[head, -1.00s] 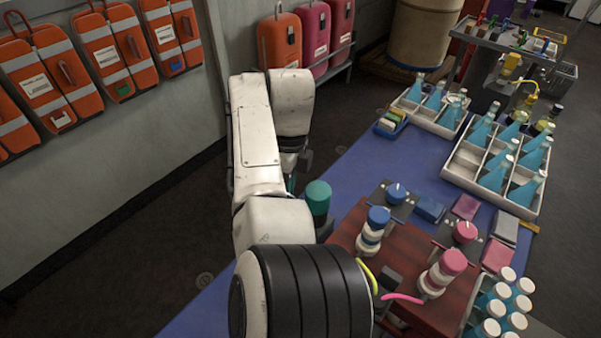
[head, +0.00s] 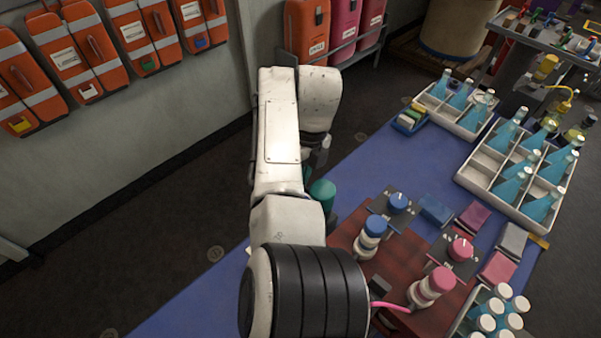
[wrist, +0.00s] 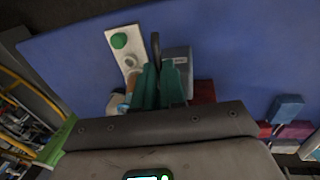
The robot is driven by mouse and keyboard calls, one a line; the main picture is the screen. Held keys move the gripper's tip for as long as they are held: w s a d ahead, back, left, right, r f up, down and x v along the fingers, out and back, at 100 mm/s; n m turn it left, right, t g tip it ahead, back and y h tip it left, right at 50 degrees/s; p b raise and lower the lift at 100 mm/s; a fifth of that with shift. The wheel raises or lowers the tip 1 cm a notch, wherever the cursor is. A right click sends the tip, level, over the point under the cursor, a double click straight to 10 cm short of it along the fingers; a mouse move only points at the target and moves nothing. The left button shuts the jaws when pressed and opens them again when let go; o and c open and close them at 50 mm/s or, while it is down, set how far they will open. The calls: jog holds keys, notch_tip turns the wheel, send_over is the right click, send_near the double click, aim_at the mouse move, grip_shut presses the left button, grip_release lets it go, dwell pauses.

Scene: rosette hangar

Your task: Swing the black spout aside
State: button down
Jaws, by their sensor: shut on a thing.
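In the wrist view, the black spout (wrist: 155,45) is a thin dark piece that stands up between the teal fingers of my gripper (wrist: 160,80). My gripper is shut on it. The spout's lower part is hidden behind the fingers and the wrist housing. In the head view, my arm hides the spout, and only a bit of teal shows beneath the forearm, beside a green-topped cylinder (head: 322,193).
In the wrist view, a white plate with a green disc (wrist: 119,41) lies left of my fingers and a grey box (wrist: 178,56) right of them. In the head view, stacked blue-capped (head: 370,238) and pink-capped (head: 432,285) pieces stand near my arm. Bottle crates (head: 487,180) stand farther right.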

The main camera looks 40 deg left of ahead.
jog(key=shift+w+r, duration=0.1)
jog(key=c, duration=1.2)
grip_release()
notch_tip(320, 180, up, 10)
jog(key=w, duration=0.2)
jog(key=shift+d+r+b, duration=0.2)
jog(key=shift+b, duration=0.2)
